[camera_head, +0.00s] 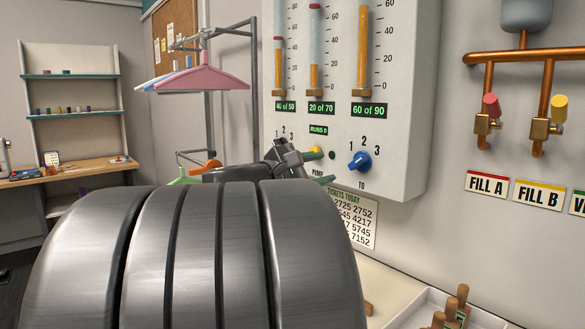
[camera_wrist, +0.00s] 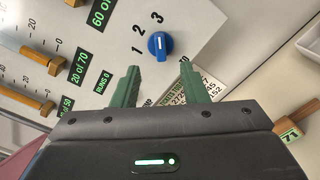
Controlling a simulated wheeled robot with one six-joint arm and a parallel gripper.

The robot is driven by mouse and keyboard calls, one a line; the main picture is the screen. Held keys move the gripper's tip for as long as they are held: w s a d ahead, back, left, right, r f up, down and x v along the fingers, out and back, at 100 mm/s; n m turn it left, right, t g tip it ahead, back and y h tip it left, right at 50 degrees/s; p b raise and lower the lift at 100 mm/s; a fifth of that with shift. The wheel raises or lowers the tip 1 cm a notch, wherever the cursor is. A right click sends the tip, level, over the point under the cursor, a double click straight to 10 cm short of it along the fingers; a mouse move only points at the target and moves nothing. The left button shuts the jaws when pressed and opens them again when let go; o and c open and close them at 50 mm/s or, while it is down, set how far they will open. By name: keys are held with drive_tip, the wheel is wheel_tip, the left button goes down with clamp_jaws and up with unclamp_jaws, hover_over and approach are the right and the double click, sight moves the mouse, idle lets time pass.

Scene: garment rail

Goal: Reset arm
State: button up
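My gripper (camera_head: 321,167) is in front of the white gauge panel (camera_head: 405,110), its lower front partly hidden by my own dark arm. In the wrist view my gripper (camera_wrist: 160,85) shows two green fingers spread apart with nothing between them, so it is open and empty. The blue knob (camera_head: 359,161) marked TO lies right of the fingers in the head view. The same blue knob (camera_wrist: 160,45) is beyond the gap between the fingers in the wrist view. A yellow part (camera_head: 316,149) shows close to the fingertips; whether they touch it I cannot tell.
The panel's gauges read 40 of 50, 20 of 70 and 60 of 90. A rail with a pink hanger (camera_head: 203,78) stands behind to the left. Copper pipes (camera_head: 525,56) with valves are at right. A white tray (camera_head: 415,314) with wooden-handled pieces is at lower right.

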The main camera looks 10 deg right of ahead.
sight(361, 159)
drive_tip(key=x, duration=1.4)
drive_tip(key=shift+b, duration=0.35)
drive_tip(key=shift+a+r, duration=0.1)
